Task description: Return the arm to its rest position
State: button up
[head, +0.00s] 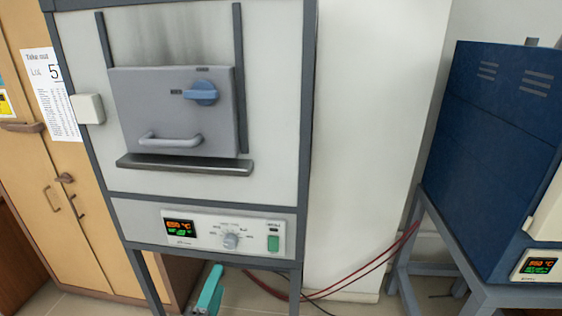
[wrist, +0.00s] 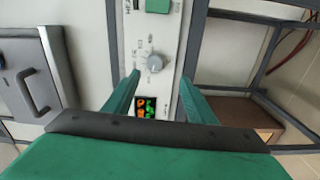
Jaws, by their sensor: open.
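My gripper (head: 213,278) shows at the bottom of the head view as a teal piece below the furnace's control panel (head: 185,240). In the wrist view my gripper (wrist: 159,76) has its two green fingers spread apart with nothing between them. The control panel (wrist: 155,30) lies beyond the fingers, with its knob (wrist: 155,63) and lit display (wrist: 146,106). The grey furnace (head: 275,110) has its door (head: 165,115) shut, with a blue latch knob (head: 201,92) and a bar handle (head: 170,141). Most of my arm is out of the head view.
A blue furnace (head: 500,130) stands on a metal frame (head: 440,265) at the right. Red cables (head: 370,268) run along the floor between the furnaces. A wooden cabinet (head: 30,180) with a paper sheet (head: 52,95) stands at the left. A white wall section (head: 375,130) fills the middle.

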jog(key=s+d+f+m+g+y, duration=0.1)
jog(key=s+d+f+m, duration=0.25)
jog(key=s+f, duration=0.35)
jog(key=s+d+f+m+g+y, duration=0.1)
jog(key=s+d+f+m, duration=0.1)
jog(key=s+d+f, duration=0.6)
jog(key=s+d+f+m, duration=0.1)
jog(key=s+d+m, duration=0.3)
jog(key=s, duration=0.5)
jog(key=s+d+f+m+h, duration=0.1)
jog(key=s+d+m, duration=0.3)
jog(key=s+m, duration=0.3)
jog(key=s, duration=0.3)
jog(key=shift+f+h, duration=0.3)
jog(key=shift+f, duration=0.1)
jog(key=shift+m, duration=0.25)
jog(key=shift+c, duration=0.6)
jog(key=c, duration=0.4)
jog(key=shift+w, duration=0.1)
